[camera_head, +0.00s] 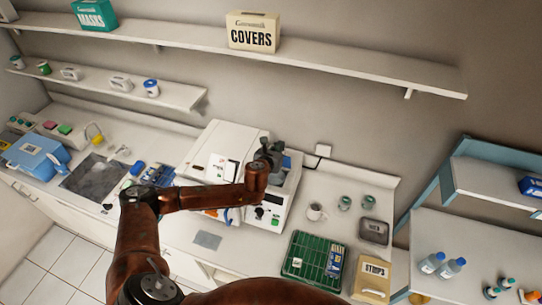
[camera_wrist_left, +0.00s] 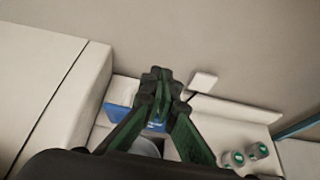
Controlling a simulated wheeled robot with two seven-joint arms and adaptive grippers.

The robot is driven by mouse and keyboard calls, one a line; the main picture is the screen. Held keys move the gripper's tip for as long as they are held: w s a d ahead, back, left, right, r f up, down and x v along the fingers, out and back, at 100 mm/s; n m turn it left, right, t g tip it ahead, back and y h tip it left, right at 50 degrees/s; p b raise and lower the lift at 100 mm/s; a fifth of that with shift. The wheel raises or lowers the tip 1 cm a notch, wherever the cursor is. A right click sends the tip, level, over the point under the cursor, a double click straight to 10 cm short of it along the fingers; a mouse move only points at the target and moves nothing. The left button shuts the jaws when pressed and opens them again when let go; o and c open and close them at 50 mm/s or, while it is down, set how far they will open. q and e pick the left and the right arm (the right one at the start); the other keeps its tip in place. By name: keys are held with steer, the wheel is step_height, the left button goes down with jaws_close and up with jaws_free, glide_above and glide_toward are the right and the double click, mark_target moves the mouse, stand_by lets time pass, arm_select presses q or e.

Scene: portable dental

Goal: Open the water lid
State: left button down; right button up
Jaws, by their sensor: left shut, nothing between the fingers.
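A white tabletop machine (camera_head: 229,139) stands on the counter, with a control panel on its front right. My left gripper (camera_head: 270,148) is over the back right part of the machine, and its fingers are shut and empty. A small blue part (camera_head: 286,162) shows just right of the gripper. In the left wrist view the shut fingertips (camera_wrist_left: 157,78) are above a blue piece (camera_wrist_left: 121,117) beside the machine's white top (camera_wrist_left: 50,80). The fingers hide much of this area, so I cannot tell how the water lid stands. My right gripper is not in view.
A mug (camera_head: 316,212), green-topped jars (camera_head: 344,202), a green tray (camera_head: 296,260) and a strips box (camera_head: 372,278) stand right of the machine. A wall shelf (camera_head: 340,67) runs above. A blue-framed shelf unit (camera_head: 437,205) is at right.

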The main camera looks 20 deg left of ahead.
arm_select(q)
steer(key=shift+s, duration=0.1)
steer(key=shift+a, duration=0.1)
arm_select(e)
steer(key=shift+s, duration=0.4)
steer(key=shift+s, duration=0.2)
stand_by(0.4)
